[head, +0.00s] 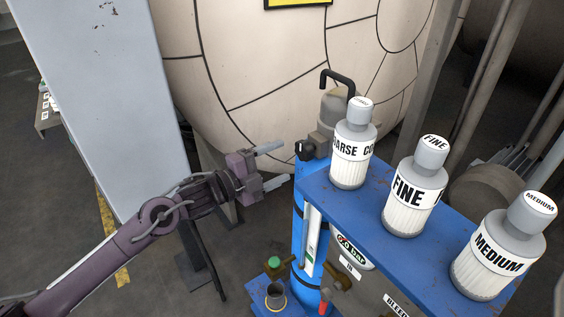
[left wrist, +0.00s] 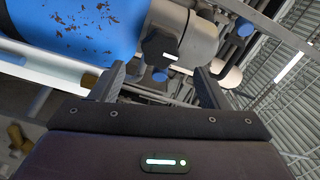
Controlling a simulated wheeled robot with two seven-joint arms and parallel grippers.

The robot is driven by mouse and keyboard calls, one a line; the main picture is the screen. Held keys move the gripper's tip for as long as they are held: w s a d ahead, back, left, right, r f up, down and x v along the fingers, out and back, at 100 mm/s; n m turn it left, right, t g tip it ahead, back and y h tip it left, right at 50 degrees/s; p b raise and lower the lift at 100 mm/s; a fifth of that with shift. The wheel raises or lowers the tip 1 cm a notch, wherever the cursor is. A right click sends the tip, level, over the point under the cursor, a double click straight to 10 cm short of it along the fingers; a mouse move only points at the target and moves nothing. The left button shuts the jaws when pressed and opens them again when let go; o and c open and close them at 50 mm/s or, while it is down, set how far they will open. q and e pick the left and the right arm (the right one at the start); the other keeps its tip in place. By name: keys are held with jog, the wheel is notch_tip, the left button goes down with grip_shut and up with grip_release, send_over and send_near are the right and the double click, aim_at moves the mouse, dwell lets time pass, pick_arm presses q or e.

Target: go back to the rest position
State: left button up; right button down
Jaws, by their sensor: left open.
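My left gripper (head: 274,165) is open and empty in the head view. Its two fingers point right, toward the blue cylinder with a grey top and black knob (head: 305,149), with a small gap seen between them. In the left wrist view the open fingers (left wrist: 160,82) show at the lower middle. The black knob (left wrist: 160,47) and the blue cylinder (left wrist: 80,28) appear beyond them, with nothing between the fingers. My right gripper is in neither view.
A blue shelf (head: 330,200) carries three white bottles: coarse (head: 353,148), fine (head: 413,190) and medium (head: 497,250). A large cream vessel (head: 260,80) stands behind. A grey panel (head: 100,90) is at the left. Open floor (head: 60,200) lies around my left arm.

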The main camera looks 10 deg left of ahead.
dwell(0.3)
